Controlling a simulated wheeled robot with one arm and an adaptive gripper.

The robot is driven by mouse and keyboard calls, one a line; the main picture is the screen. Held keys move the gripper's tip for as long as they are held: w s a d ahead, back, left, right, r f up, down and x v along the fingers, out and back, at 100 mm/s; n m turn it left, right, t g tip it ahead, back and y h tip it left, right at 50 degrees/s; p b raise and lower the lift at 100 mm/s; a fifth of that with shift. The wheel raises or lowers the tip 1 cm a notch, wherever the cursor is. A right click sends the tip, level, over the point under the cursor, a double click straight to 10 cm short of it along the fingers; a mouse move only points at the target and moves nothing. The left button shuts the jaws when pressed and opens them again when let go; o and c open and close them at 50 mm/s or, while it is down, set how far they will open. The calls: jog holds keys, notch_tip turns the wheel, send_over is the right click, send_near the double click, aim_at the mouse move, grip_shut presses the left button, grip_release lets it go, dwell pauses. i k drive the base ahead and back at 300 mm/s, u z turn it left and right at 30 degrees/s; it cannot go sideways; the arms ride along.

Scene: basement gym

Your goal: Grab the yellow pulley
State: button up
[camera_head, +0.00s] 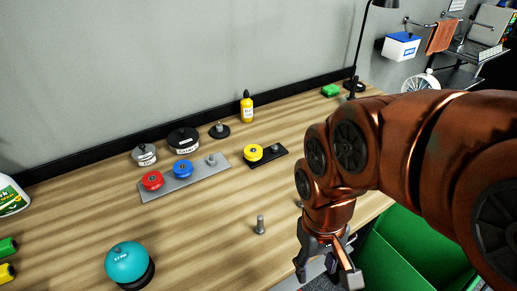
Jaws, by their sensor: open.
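The yellow pulley (253,152) sits at the left end of a small black plate (279,155) on the wooden workbench. A short grey peg (276,148) stands at the right end of that plate. My gripper (327,279) is open, pointing down near the bench's front edge, well in front and to the right of the pulley. It is apart from the pulley and I see nothing held between its fingers. My copper-coloured arm comes in from the right and hides part of the bench's right side.
A grey plate (200,181) holds a red pulley (152,180) and a blue pulley (182,169). Dark weights, a yellow bottle (246,106) and a grey bolt (260,225) stand around. A teal ball (126,261) is front left; a green bin (400,258) is below right.

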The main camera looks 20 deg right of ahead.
aim_at(256, 155)
jog(key=u, duration=0.15)
jog(key=k, duration=0.75)
jog(key=u, duration=0.6)
jog(key=i, duration=0.45)
jog(key=z, duration=0.1)
